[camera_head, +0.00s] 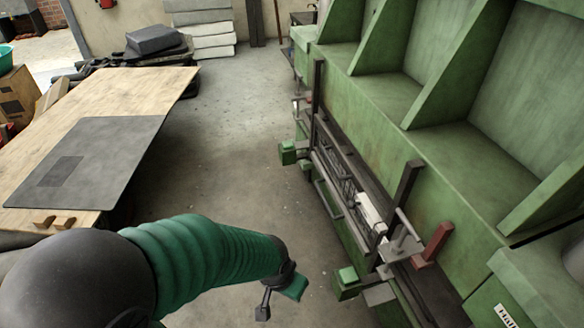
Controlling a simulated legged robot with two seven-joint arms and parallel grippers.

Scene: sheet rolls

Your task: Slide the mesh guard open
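A large green sheet-roll machine (395,120) fills the right side. A narrow dark mesh panel, which looks like the mesh guard (338,172), lies along its low front between dark upright posts. A pale block (369,212) sits at its near end. A grey bar like a handle (327,203) runs along the front below it. My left gripper (278,296) hangs over the floor, left of the machine and apart from the guard. Its dark and green tip parts show, but the finger gap is unclear. My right gripper is out of view.
A red lever-like part (432,245) and a dark post (407,183) stick up near the guard's near end. Green blocks (288,152) jut from the machine's front. A wooden table (150,85) with a grey sheet (95,160) stands left. The concrete floor (225,130) between is clear.

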